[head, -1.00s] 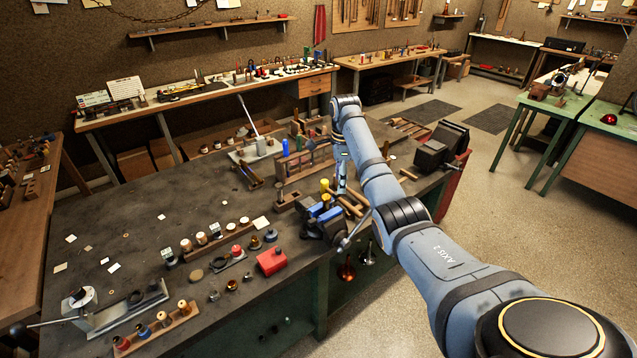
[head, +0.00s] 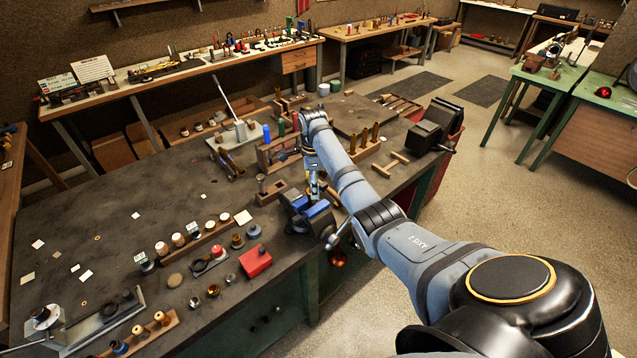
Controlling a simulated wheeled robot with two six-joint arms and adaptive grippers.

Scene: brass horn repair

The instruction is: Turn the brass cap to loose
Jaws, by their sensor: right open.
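My right arm reaches in from the lower right, and my right gripper (head: 314,184) points down just above the vise (head: 306,214) with blue jaws at the bench's front edge. The gripper is open. A small yellow, brass-coloured patch shows between or right beside its fingertips, probably the brass cap. It is too small and too covered to tell whether the fingers touch it. My left gripper is not in view.
The dark bench (head: 110,215) holds a red box (head: 255,262), a wooden rack (head: 190,246) of small jars and loose brass cups left of the vise. A black machine (head: 432,128) stands at the right end. The bench's left middle is mostly clear.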

